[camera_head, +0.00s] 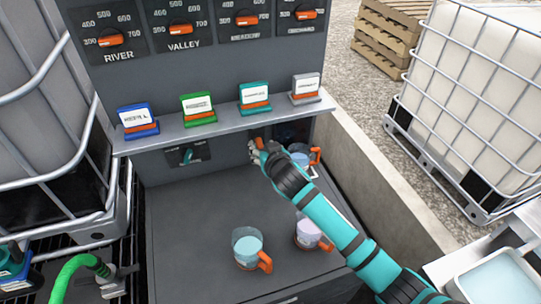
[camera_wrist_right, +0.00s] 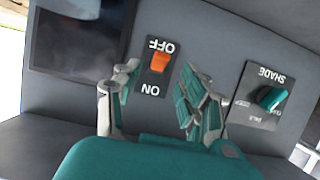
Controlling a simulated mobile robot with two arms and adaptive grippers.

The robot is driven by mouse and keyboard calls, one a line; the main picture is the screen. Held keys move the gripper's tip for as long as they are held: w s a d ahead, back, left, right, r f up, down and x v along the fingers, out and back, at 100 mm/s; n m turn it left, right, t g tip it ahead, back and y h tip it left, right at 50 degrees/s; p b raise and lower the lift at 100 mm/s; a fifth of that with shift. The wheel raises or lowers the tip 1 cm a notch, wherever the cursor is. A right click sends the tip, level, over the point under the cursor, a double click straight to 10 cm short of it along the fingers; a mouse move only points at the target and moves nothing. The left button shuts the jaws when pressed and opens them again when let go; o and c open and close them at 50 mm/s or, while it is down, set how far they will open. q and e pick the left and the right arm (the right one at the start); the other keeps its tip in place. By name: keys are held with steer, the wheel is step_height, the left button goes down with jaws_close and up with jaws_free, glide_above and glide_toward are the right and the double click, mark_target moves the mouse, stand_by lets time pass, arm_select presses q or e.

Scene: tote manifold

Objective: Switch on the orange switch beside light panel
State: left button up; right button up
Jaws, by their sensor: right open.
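The orange switch (camera_wrist_right: 160,62) sits on a dark plate marked OFF and ON, which appears upside down in the right wrist view. Its orange lever lies at the OFF end. The dark light panel (camera_wrist_right: 82,42) is beside it, on the picture's left. My right gripper (camera_wrist_right: 160,98) is open and empty, with its fingers on either side of the switch plate; I cannot tell whether they touch the wall. In the head view my right gripper (camera_head: 257,152) is under the shelf and largely covers the switch. My left gripper is not in view.
A teal SHADE knob (camera_wrist_right: 272,98) is on the same wall. A shelf (camera_head: 225,126) with several coloured label stands overhangs the recess. Cups with orange handles, including a blue one (camera_head: 247,246), stand on the dark counter (camera_head: 190,215). The counter's left part is clear.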

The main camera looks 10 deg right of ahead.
steer(key=v, duration=1)
steer(key=b, duration=0.3)
glide_toward(259, 143)
steer(key=x, duration=0.5)
steer(key=p+x, duration=0.1)
steer(key=x, duration=0.1)
steer(key=shift+w+f, duration=0.25)
steer(key=shift+f, duration=0.2)
jaws_close()
